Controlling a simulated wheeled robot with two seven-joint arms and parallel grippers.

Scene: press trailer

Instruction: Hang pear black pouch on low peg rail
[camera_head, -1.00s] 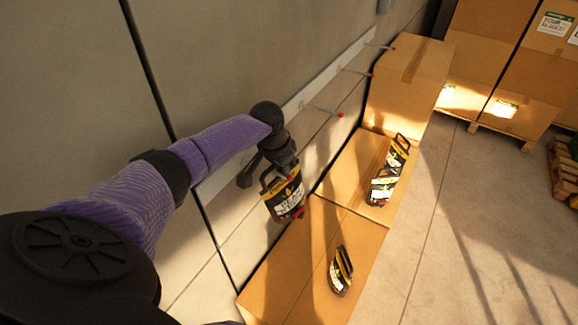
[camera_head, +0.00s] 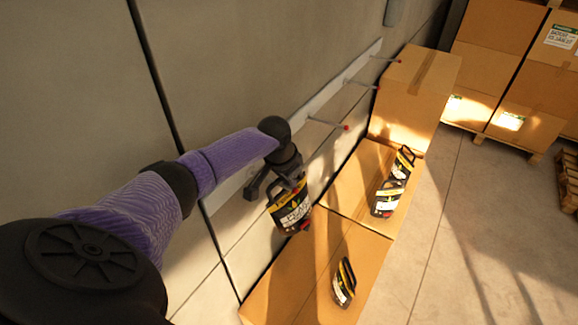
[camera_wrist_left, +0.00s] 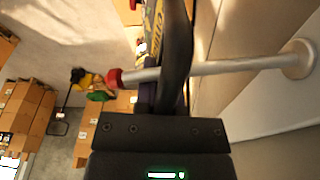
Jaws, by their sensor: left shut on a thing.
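A black pouch with a yellow band and pale print (camera_head: 290,207) hangs from my left gripper (camera_head: 284,182) beside the wall. The left gripper is shut on its top. The low peg rail (camera_head: 318,103) is a pale strip along the wall with thin red-tipped pegs. A red tip shows at the pouch's lower right edge. In the left wrist view, a peg (camera_wrist_left: 230,66) crosses the pouch's dark upper part (camera_wrist_left: 177,55), with its red tip beyond it. I cannot tell whether the peg passes through the handle opening. The right gripper is not in view.
Cardboard boxes (camera_head: 285,278) line the wall's foot, with a taller box (camera_head: 405,90) at the far end. Two similar pouches (camera_head: 386,198) lie together on one box and another (camera_head: 343,283) lies nearer. Stacked cartons (camera_head: 500,80) stand at the back right. The floor (camera_head: 440,250) at right is clear.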

